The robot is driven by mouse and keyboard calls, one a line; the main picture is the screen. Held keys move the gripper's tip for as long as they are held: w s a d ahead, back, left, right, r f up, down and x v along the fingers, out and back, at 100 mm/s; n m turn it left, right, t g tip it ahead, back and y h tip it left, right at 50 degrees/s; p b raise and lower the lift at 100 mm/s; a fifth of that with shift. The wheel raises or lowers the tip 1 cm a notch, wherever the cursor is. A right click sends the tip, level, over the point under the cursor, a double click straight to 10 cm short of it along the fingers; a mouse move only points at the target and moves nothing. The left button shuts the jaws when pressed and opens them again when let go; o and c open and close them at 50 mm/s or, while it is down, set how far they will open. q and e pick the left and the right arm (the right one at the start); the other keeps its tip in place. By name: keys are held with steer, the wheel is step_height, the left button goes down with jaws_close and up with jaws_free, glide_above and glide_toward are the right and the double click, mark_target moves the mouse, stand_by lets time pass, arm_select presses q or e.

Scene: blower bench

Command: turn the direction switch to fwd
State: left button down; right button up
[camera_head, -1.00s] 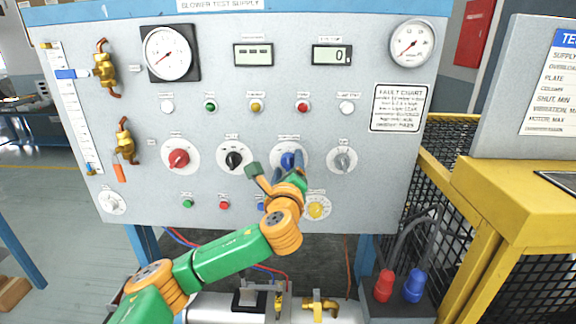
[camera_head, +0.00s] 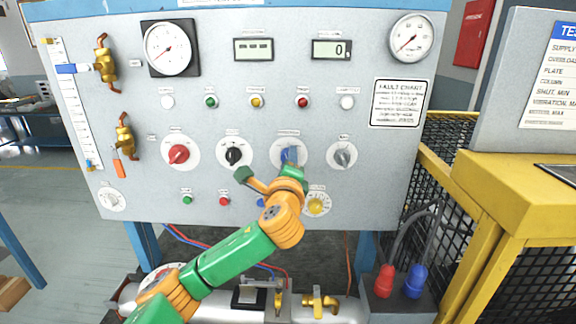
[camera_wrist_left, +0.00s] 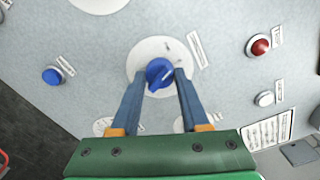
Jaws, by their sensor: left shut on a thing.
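The blue direction switch (camera_wrist_left: 158,73) sits on a round white plate (camera_wrist_left: 138,66) in the left wrist view. Its white pointer line is turned toward the plate's upper right there. My left gripper (camera_wrist_left: 161,80) has its two blue fingers on either side of the knob, shut on it. In the head view the left gripper (camera_head: 290,157) covers most of the knob, and part of the white plate (camera_head: 275,150) shows around it. The lettering by the switch is too small to read. My right gripper is not in view.
On the panel, a black knob (camera_head: 233,155) is to the left and a grey knob (camera_head: 343,155) to the right. A yellow knob (camera_head: 316,206) and several push buttons are below. A yellow frame (camera_head: 470,215) stands at the right.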

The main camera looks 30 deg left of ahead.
arm_select(q)
steer(key=n+b, duration=0.1)
steer(key=n, duration=0.3)
steer(key=shift+n, duration=0.4)
stand_by(0.4)
steer(key=shift+c, duration=2)
jaws_free()
steer(key=b+v, duration=0.3)
steer(key=v, duration=0.4)
